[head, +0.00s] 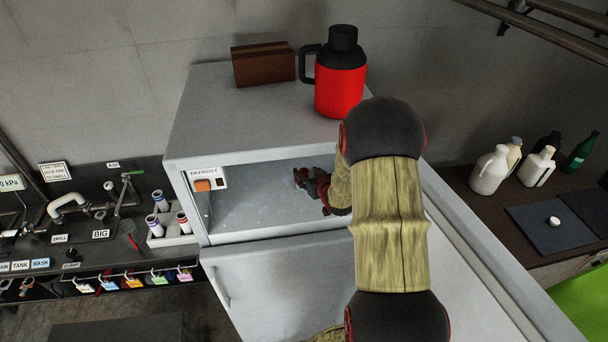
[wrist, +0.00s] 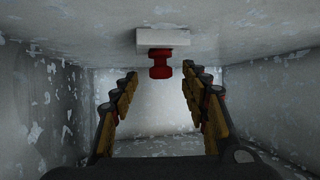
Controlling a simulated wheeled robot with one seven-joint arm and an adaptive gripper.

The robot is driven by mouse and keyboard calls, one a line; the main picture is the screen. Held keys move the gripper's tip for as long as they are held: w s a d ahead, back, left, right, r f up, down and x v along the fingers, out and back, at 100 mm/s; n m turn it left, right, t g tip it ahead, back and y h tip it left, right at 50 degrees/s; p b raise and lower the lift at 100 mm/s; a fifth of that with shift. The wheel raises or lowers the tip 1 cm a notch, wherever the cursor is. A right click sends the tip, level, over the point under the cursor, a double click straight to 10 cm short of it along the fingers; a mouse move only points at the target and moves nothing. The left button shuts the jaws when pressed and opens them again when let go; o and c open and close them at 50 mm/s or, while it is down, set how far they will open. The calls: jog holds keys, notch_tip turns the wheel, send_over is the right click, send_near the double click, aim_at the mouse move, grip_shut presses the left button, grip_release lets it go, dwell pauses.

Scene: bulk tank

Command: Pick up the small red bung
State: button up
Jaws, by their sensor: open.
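The small red bung (wrist: 160,66) shows in the wrist view, a short spool-like shape joined to a white block (wrist: 163,38) on the surface at the top of the picture. My gripper (wrist: 160,86) is open and empty. Its two fingers stand left and right of the bung in the picture, with wide gaps on both sides. I cannot tell how far ahead of the fingertips the bung is. In the head view my gripper (head: 301,180) is inside the open frosted compartment (head: 240,216). I cannot make out the bung there.
Frosted walls (wrist: 45,100) close in around my gripper. A red flask (head: 340,88) and a brown box (head: 263,64) stand on top of the cabinet. A switch panel marked DEFROST (head: 204,180) sits at the opening's left. Jugs (head: 490,170) stand on the right counter.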

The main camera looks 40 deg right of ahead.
aim_at(305, 171)
jog(key=shift+p+x, duration=0.3)
jog(key=shift+x, duration=1.45)
jog(key=shift+w+r, duration=0.1)
jog(key=shift+c, duration=0.7)
jog(key=c, duration=0.9)
